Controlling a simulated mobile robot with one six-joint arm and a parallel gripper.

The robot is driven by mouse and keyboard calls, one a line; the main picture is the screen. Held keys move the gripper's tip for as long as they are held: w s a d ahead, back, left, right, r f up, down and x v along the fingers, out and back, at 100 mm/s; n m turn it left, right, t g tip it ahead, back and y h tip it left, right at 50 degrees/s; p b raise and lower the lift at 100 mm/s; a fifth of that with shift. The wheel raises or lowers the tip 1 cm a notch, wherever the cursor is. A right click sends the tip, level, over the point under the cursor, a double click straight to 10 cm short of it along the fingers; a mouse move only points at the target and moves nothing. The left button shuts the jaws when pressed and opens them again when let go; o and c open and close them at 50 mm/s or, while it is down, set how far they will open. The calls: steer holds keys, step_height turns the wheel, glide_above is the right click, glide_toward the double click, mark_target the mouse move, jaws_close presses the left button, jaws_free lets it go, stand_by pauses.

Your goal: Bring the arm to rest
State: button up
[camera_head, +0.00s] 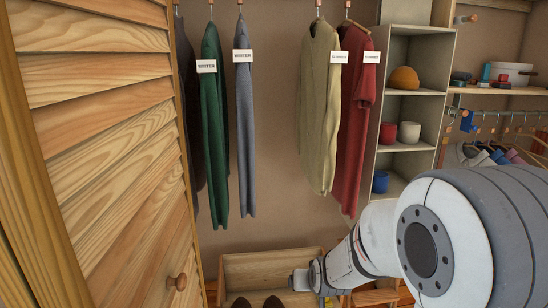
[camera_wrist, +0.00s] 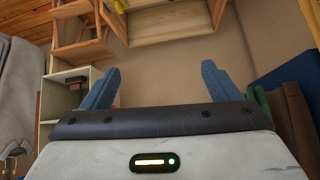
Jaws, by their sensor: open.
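My gripper (camera_wrist: 160,73) is open and empty in the wrist view, its two blue fingers spread wide with wall and floor surfaces beyond them. In the head view my arm comes in from the lower right and reaches toward the picture's middle bottom. The gripper end (camera_head: 304,279) shows there only small and partly hidden, in front of a low wooden box (camera_head: 262,270). Nothing is seen held in it.
Clothes hang above: a green garment (camera_head: 214,120), a grey one (camera_head: 244,130), a beige one (camera_head: 318,110) and a red one (camera_head: 356,120). A louvred door (camera_head: 110,120) stands at left. Shelves (camera_head: 418,100) with cups and a hat are behind my arm.

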steer(key=s+d+r+g+p, duration=0.2)
steer(key=s+r+p, duration=0.4)
steer(key=s+r, duration=0.5)
steer(key=s+d+r+g+p, duration=0.3)
steer(key=s+r+p, duration=0.3)
steer(key=s+r, duration=0.5)
steer(key=shift+s+d+g+h, duration=0.3)
steer(key=shift+s+h, duration=0.1)
steer(key=shift+s, duration=0.15)
